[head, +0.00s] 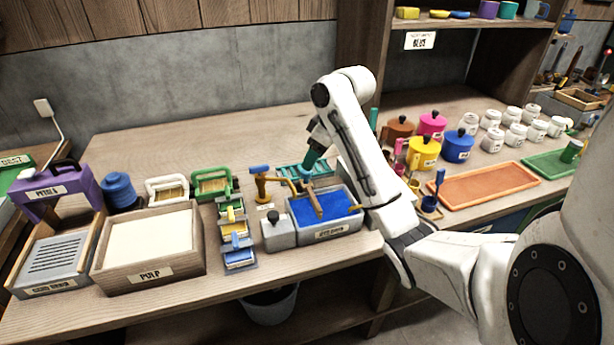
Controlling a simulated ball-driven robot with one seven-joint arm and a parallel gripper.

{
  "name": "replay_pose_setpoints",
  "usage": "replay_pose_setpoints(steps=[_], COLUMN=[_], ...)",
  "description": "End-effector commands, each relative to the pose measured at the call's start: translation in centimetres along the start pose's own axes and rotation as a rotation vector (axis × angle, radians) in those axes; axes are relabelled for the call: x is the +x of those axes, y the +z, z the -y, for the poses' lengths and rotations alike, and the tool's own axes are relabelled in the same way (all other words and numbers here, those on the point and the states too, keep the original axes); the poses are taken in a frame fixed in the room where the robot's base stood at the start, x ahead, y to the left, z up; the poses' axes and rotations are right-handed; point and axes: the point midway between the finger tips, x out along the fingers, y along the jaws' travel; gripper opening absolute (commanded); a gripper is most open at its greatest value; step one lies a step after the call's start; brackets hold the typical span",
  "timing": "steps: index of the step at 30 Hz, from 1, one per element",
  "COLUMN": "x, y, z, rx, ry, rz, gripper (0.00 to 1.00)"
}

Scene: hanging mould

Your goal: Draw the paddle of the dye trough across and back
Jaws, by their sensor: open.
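The dye trough (325,230) is a grey, labelled tray holding blue liquid, near the front edge of the bench at the middle of the head view. Its paddle (314,200) is a brown wooden bar that lies slanted over the blue dye, toward the trough's left part. My gripper (309,168) is open and points down just above the paddle's far end. Its tips are small in this view, so I cannot tell whether they touch the paddle or stand around it.
A pulp vat (150,250) is farther left. Coloured pots (423,154) and an orange tray (488,186) are on the right. Bench behind the frames is clear.

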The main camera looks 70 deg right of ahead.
Motion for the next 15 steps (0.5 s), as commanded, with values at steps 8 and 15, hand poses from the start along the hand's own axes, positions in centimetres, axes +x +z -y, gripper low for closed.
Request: replay_pose_setpoints(steps=[8,15], x=[4.2,5.3], y=[0.0,0.0], z=[0.0,0.0], rx=[0.001,0.000], ry=[-0.001,0.001], rz=[0.002,0.000], gripper=[0.54,0.54])
